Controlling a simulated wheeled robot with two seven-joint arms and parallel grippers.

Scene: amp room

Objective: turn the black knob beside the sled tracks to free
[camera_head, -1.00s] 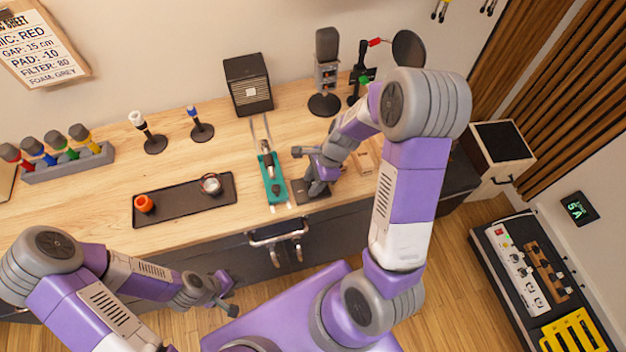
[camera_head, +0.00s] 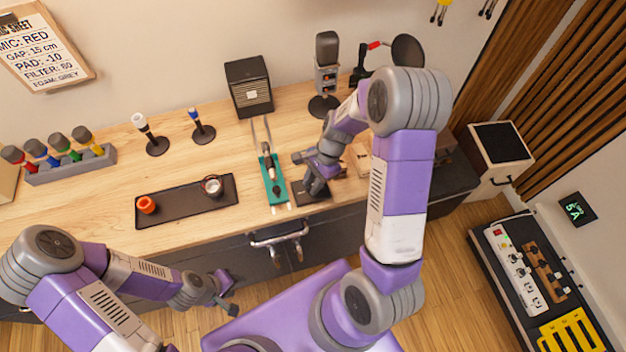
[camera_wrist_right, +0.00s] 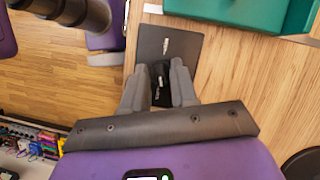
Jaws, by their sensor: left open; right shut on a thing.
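The black knob (camera_wrist_right: 161,84) sits on a dark square base plate (camera_wrist_right: 171,43) and shows between my right fingers in the right wrist view. A small light mark is visible on it, too small to read. My right gripper (camera_wrist_right: 158,88) is shut on the knob from above. In the head view my right gripper (camera_head: 316,188) is over the dark plate (camera_head: 308,197), and it hides the knob. The teal sled (camera_head: 272,182) on its tracks (camera_head: 261,131) lies just left of the plate. My left gripper (camera_head: 229,301) is open and empty, in front of the counter.
A black tray (camera_head: 180,212) with an orange cup and a metal ring lies left of the sled. A dark speaker box (camera_head: 249,88) stands behind the tracks. A microphone (camera_head: 326,62) on a stand is behind my right arm. Two metal handles (camera_head: 277,240) hang at the counter front.

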